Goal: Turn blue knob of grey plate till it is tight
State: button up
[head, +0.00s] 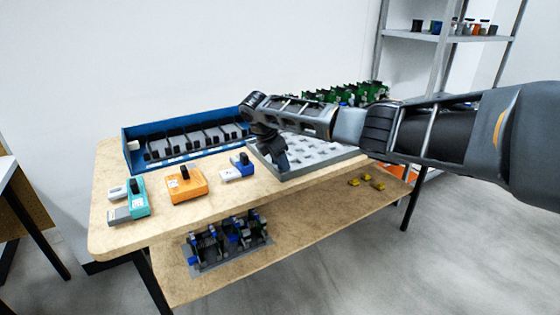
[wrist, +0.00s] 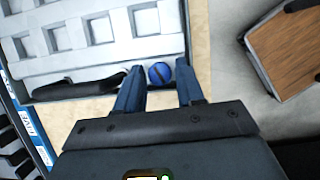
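The grey plate (head: 330,160) with rows of square pockets lies on the right part of the wooden table; it also fills the upper left of the wrist view (wrist: 125,52). The blue knob (wrist: 160,73), round with a dark slot line across it, sits at the plate's near edge. My gripper (head: 278,168) points down at the plate's near left side and hides the knob in the head view. In the wrist view its two dark blue fingers stand apart, one on each side of the knob. A narrow gap shows at the right finger; contact at the left is unclear.
A blue tray (head: 128,151) of black modules stands at the back left. Teal (head: 131,205), orange (head: 187,187) and blue-white (head: 238,172) devices stand along the front. Green circuit boards (head: 345,93) are behind the plate. The lower shelf (head: 300,226) holds a blue-black assembly and yellow parts.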

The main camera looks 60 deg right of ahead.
grip_shut()
jog(key=shift+w+r+m+g+p, duration=0.15)
jog(key=shift+m+g+p, duration=0.15)
jog(key=shift+m+p, duration=0.55)
jog(key=m+g+y, duration=0.1)
jog(key=m, duration=0.2)
jog(key=shift+d+m, duration=0.1)
jog(key=shift+m, duration=0.15)
grip_release()
jog(key=v, duration=0.7)
jog(key=shift+r, duration=0.3)
